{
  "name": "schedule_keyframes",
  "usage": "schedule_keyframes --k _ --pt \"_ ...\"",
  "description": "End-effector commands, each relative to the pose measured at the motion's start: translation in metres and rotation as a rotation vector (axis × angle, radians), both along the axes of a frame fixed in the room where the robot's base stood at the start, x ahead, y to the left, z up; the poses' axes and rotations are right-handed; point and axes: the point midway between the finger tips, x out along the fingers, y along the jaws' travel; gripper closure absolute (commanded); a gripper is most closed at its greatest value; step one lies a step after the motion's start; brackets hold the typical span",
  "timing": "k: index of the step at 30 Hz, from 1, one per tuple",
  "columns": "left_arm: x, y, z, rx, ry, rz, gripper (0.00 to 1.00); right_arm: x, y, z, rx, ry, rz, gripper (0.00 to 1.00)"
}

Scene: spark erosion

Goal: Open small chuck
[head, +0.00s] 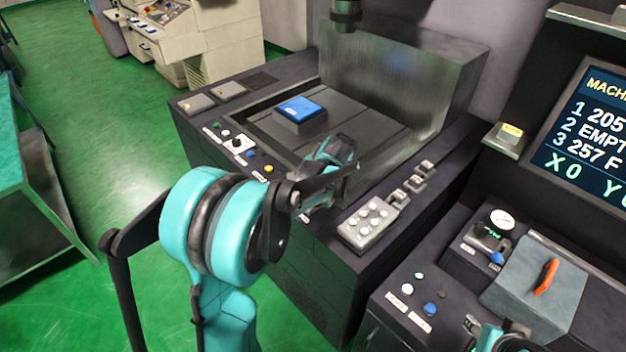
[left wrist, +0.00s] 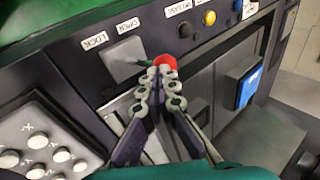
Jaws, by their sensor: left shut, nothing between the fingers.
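My left gripper (left wrist: 160,72) is shut and empty in the left wrist view. Its fingertips overlap the lower edge of a red button (left wrist: 166,61); I cannot tell whether they touch it. To the left of the button is a grey lever plate (left wrist: 122,58) with labels reading OPEN and LOCK. In the head view my left arm reaches over the machine's front edge and hides these controls. A block with a blue top (head: 300,108) sits on the machine bed. I cannot tell which part is the small chuck.
A grey keypad (head: 368,222) lies to the right of my left arm, with several small switches behind it. Yellow (left wrist: 209,18) and black buttons sit beside the red one.

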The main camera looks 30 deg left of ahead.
Motion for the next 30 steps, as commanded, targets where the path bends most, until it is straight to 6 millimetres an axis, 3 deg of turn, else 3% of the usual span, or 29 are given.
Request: schedule_keyframes --k 10,30 --pt "0.005 0.013 -0.001 -0.011 0.005 0.0 1.0 0.0 0.0 0.004 0.0 0.0 0.0 0.6" --pt "0.005 0.013 0.003 -0.01 0.005 -0.001 1.0 0.0 0.0 0.008 0.0 0.0 0.0 0.6"
